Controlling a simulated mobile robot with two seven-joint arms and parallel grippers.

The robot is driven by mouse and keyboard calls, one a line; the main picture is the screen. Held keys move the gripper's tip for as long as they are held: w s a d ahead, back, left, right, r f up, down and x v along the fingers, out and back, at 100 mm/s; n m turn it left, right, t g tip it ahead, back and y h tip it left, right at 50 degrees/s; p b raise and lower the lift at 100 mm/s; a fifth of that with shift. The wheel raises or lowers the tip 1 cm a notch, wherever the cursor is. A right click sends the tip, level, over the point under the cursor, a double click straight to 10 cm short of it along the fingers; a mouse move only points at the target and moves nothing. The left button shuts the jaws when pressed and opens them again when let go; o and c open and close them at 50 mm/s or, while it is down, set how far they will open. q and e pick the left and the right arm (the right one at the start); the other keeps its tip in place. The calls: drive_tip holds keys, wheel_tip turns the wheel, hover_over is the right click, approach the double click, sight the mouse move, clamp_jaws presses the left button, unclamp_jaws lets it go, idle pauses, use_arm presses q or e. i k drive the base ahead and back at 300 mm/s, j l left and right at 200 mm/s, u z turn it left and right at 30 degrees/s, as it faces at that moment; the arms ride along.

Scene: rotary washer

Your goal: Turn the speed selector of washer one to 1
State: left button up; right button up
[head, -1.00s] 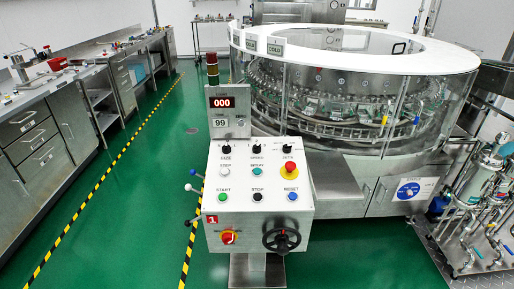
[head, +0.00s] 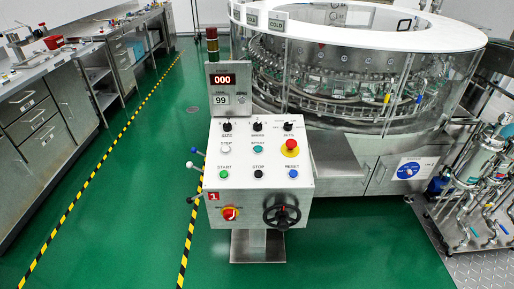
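The control console (head: 240,185) of washer one stands in the middle of the head view, with a red plate marked 1 (head: 213,196) on its front. Along the top of its sloped white panel sit three black selectors. The middle one, the speed selector (head: 257,126), has a small label under it that is hard to read. The left selector (head: 227,126) and the right selector (head: 287,126) flank it. The pointer positions are too small to read surely. Neither of my grippers is in view.
A red display reading 000 (head: 226,81) stands behind the panel. Below the selectors are several push buttons, a red emergency knob (head: 291,145), a red rotary switch (head: 230,214) and a black handwheel (head: 282,212). The glazed washer (head: 350,100) stands behind. Green floor in front is clear.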

sight(257, 126)
drive_tip(key=i+l, duration=0.1)
drive_tip(key=l, duration=0.35)
drive_tip(key=i+l, duration=0.15)
drive_tip(key=l, duration=0.25)
drive_tip(key=i+l+u, duration=0.1)
drive_tip(key=l, duration=0.35)
drive_tip(key=i+l, duration=0.1)
drive_tip(key=l, duration=0.35)
drive_tip(key=i+l, duration=0.1)
drive_tip(key=l, duration=0.35)
